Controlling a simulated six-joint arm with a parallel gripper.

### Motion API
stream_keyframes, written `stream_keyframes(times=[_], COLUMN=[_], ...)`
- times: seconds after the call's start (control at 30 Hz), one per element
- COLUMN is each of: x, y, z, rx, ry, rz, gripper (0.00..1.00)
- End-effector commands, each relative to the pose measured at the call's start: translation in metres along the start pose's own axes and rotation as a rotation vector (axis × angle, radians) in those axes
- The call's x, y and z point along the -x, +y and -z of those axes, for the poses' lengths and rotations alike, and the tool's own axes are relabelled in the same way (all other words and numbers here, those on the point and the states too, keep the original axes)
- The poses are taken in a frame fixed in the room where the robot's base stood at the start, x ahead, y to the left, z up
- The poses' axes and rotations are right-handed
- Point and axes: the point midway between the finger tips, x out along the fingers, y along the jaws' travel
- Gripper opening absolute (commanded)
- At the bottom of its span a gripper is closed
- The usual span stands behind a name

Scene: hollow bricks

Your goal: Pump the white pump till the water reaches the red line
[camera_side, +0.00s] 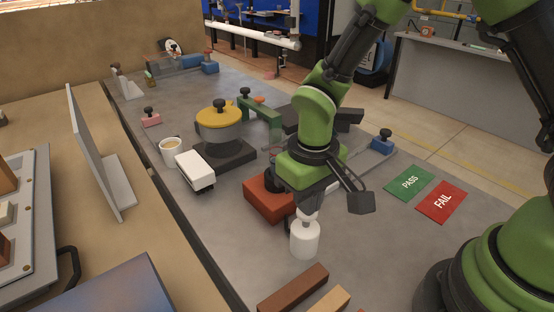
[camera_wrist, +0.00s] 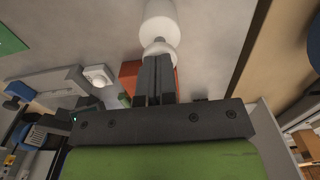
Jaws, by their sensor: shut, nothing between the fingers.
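The white pump (camera_side: 305,240) stands upright on the grey table in the side view, with a rounded white top just under my gripper (camera_side: 308,204). In the wrist view the pump (camera_wrist: 161,22) is at the top centre, and its rounded top lies by the fingertips. My gripper (camera_wrist: 157,60) is shut with its two fingers together and nothing between them. It points down over the pump's top; I cannot tell whether the tips touch it. No water level or red line can be made out in either view.
A red block (camera_side: 266,200) stands close behind the pump. Brown bars (camera_side: 293,288) lie in front. A yellow-lidded pot (camera_side: 219,124), a cup (camera_side: 173,151) and a white box (camera_side: 195,170) are to the left. Green PASS (camera_side: 410,183) and red FAIL (camera_side: 442,202) mats lie right.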

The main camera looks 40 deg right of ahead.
Motion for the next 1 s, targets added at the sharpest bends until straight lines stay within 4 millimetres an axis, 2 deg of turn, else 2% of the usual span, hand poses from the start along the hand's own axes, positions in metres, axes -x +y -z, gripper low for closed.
stream_keyframes(times=[0.2,0.33,0.8,1.0], x=[-0.012,-0.010,0.033,0.042], y=[0.000,0.000,0.000,0.000], z=[-0.001,0.000,0.000,0.000], rx=[0.001,0.001,-0.001,0.001], ry=[-0.003,0.000,0.002,0.000], rz=[-0.001,0.000,0.001,0.000], gripper=[0.00,0.00,0.00,0.00])
